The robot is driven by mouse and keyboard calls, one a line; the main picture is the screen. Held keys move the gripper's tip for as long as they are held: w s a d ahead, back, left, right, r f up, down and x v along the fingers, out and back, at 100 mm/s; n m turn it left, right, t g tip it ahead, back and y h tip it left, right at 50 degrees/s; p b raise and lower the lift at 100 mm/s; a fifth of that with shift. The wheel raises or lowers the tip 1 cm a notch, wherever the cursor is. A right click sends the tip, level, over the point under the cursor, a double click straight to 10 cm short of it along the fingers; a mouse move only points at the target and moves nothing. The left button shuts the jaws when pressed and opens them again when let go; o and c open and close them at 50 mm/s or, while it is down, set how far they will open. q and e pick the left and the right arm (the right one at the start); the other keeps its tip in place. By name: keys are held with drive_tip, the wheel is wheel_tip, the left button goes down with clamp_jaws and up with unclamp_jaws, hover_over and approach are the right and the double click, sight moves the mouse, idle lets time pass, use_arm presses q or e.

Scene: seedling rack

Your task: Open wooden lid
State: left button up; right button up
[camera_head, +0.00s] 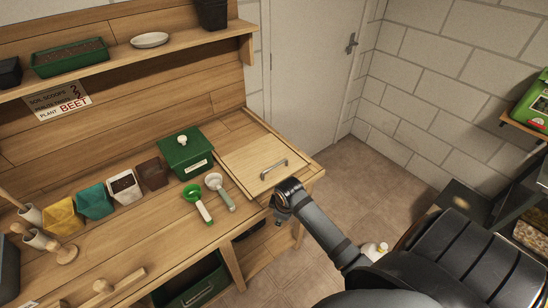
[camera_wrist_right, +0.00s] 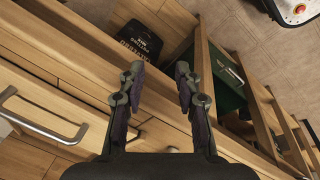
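The wooden lid (camera_head: 258,163) lies flat and closed at the right end of the workbench. It has a silver bar handle (camera_head: 274,168), and what looks like the same handle (camera_wrist_right: 42,118) shows at the left of the right wrist view. My right gripper (camera_head: 281,216) hangs just in front of the lid at the bench's front edge, below and right of the handle. In the right wrist view its fingers (camera_wrist_right: 157,70) are spread with nothing between them and apart from the handle. My left gripper is not in view.
A green box (camera_head: 186,157) with a white knob and two scoops (camera_head: 203,207) stand left of the lid. Several small pots line the bench. Below it are a green crate (camera_wrist_right: 230,90) and a black bag (camera_wrist_right: 137,38).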

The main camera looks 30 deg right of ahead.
wheel_tip(320, 180, up, 9)
drive_tip(key=w+n+p, duration=0.1)
drive_tip(key=w+n, duration=0.1)
drive_tip(key=n, duration=0.9)
approach(274, 166)
drive_tip(key=shift+g+y, duration=0.3)
drive_tip(key=shift+y, duration=0.1)
drive_tip(key=f, duration=0.2)
drive_tip(key=w+f+p, duration=0.1)
drive_tip(key=f, duration=0.2)
drive_tip(key=w+f, duration=0.1)
drive_tip(key=f, duration=0.1)
drive_tip(key=shift+d+f+p, duration=0.2)
drive_tip(key=shift+f+p, duration=0.1)
drive_tip(key=shift+p, duration=0.1)
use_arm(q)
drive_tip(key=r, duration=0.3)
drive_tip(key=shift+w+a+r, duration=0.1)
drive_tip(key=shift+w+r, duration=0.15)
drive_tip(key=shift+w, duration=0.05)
use_arm(e)
drive_tip(key=shift+c, duration=0.2)
clamp_jaws()
